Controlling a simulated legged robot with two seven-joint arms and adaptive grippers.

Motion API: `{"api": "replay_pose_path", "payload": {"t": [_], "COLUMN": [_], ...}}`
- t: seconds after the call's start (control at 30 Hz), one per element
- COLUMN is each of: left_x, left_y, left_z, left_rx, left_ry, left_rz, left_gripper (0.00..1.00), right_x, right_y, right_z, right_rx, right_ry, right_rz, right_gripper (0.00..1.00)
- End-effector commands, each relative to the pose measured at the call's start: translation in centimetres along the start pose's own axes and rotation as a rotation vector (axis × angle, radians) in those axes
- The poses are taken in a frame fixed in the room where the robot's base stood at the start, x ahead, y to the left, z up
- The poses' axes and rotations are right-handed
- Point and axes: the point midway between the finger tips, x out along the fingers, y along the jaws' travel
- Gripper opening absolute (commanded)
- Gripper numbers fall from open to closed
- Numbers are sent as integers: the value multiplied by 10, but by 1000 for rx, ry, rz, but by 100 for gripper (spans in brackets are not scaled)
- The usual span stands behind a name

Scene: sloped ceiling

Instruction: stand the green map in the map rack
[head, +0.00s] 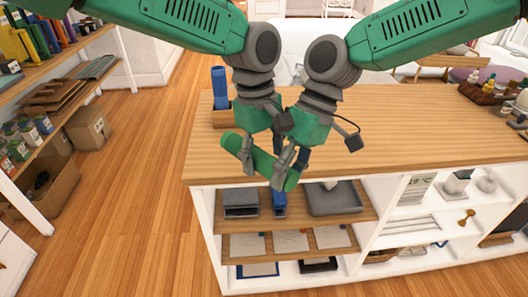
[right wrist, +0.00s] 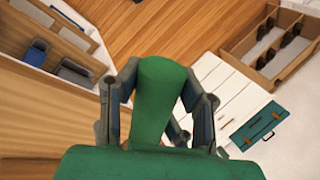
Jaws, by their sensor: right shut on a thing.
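The green map (head: 262,162) is a rolled tube, held tilted in front of the counter's near edge. My right gripper (head: 287,165) is shut on it near its lower right end. In the right wrist view the map (right wrist: 160,95) lies between the fingers of my right gripper (right wrist: 160,80). My left gripper (head: 247,160) is at the map's left part, with a finger across it; whether it grips is unclear. The map rack (head: 226,118) is a small wooden holder at the counter's left end, with a blue roll (head: 220,88) standing in it. My left gripper partly hides the rack.
The wooden counter top (head: 400,125) is broad and mostly clear to the right. Below it are shelves with grey trays (head: 335,198) and a blue item (head: 280,203). A bookshelf (head: 60,95) stands at left across open floor. Small bottles in a tray (head: 490,90) sit far right.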

Motion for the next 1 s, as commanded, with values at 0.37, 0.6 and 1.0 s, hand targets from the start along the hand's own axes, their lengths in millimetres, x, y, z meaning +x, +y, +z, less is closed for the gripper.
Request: {"api": "replay_pose_path", "payload": {"t": [0.37, 0.6, 1.0], "left_x": [-1, -1, 0], "left_y": [2, 0, 0], "left_z": [1, -1, 1], "left_rx": [1, 1, 1], "left_ry": [-1, -2, 0], "left_rz": [7, 5, 0], "left_gripper": [0, 0, 0], "right_x": [0, 1, -55], "right_y": [-3, -2, 1], "right_z": [0, -1, 0], "right_rx": [-5, -1, -4], "right_ry": [-1, -2, 7], "right_rz": [-4, 0, -2], "right_gripper": [56, 56, 56]}}
